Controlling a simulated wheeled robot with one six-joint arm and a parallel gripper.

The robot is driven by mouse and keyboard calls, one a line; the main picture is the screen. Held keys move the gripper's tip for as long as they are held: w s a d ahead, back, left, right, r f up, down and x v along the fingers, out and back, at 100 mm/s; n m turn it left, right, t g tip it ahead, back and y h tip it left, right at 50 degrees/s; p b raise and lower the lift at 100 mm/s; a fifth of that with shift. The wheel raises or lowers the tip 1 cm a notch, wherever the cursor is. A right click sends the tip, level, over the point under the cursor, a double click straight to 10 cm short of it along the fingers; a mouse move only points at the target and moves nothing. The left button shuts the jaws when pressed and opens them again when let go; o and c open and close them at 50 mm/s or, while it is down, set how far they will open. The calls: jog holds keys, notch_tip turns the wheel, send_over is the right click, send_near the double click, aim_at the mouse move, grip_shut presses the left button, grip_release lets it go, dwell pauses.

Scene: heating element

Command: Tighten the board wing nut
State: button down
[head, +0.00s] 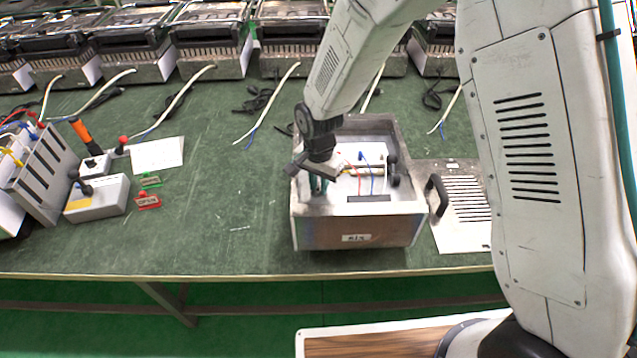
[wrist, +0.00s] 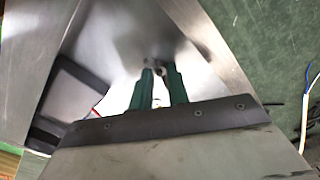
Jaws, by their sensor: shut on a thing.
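My gripper (head: 318,184) reaches down inside the left part of an open metal box (head: 312,228) on the green bench. In the wrist view its two green fingers (wrist: 159,72) are close together, shut on a small metal piece (wrist: 157,64), which looks like the board wing nut. The fingertips hide most of it. In the head view the wing nut is hidden by my gripper. A pale board (head: 350,182) with red and blue wires lies in the box, right of my gripper.
A slotted metal cover with a black handle (head: 436,192) lies right of the box. A grey rack (head: 50,175), a grey switch box (head: 97,200) and red and green tags stand at left. Several heater units line the back. The bench between the tags and box is mostly clear.

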jog(key=shift+r+m, duration=0.1)
jog(key=shift+m, duration=0.6)
jog(key=c, duration=1.3)
grip_release()
jog(key=shift+c, duration=0.2)
notch_tip(320, 180, up, 8)
jog(key=shift+f, duration=0.15)
